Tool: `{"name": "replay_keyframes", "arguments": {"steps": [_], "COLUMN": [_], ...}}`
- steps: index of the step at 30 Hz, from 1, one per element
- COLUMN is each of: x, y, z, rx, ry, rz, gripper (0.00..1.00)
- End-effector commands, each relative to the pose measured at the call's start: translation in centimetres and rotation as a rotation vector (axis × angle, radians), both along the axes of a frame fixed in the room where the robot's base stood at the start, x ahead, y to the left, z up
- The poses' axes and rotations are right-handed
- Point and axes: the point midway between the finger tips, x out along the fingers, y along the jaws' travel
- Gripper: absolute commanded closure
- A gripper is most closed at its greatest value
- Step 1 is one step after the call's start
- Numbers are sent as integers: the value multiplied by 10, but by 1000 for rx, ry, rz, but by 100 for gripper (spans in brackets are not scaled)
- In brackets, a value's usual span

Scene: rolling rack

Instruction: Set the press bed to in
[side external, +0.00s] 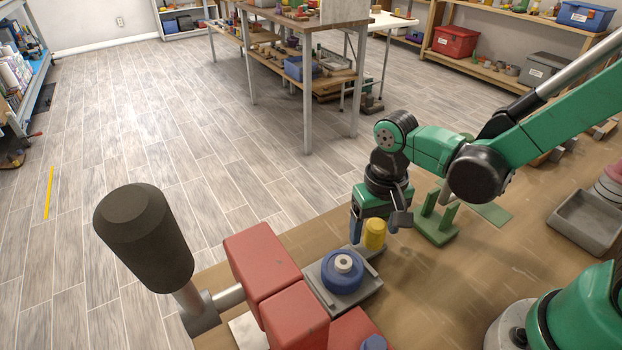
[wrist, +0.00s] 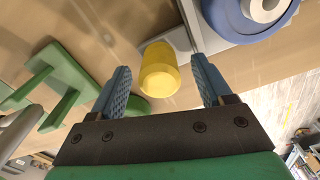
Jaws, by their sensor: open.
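A grey bed plate (side external: 318,287) lies on the wooden bench beside the red press blocks, and I take it to be the press bed. A blue round piece with a white hub (side external: 343,273) sits on it; it also shows in the wrist view (wrist: 262,12). A yellow cylinder (side external: 374,234) stands at the plate's far end. My gripper (wrist: 161,75) is open, pointing down, with its blue fingers on either side of the yellow cylinder (wrist: 160,72). Gaps show between cylinder and fingers in the wrist view. The cylinder's joint to the plate is partly hidden.
Red blocks (side external: 262,262) and a big black handle (side external: 143,238) on a grey crank stand left of the plate. A green stand (side external: 436,222) is close to the right of my gripper. A grey tray (side external: 585,222) lies farther right. The bench (side external: 450,290) between is bare.

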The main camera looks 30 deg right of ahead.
Motion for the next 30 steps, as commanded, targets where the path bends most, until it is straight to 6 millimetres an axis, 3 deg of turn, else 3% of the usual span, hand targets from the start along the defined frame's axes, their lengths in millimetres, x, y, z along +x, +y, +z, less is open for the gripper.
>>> {"name": "replay_keyframes", "arguments": {"steps": [4,9,12,30], "x": [0,0,0,0], "y": [0,0,0,0], "z": [0,0,0,0], "rx": [0,0,0,0], "ry": [0,0,0,0], "rz": [0,1,1,1], "gripper": [28,76,100,100]}}
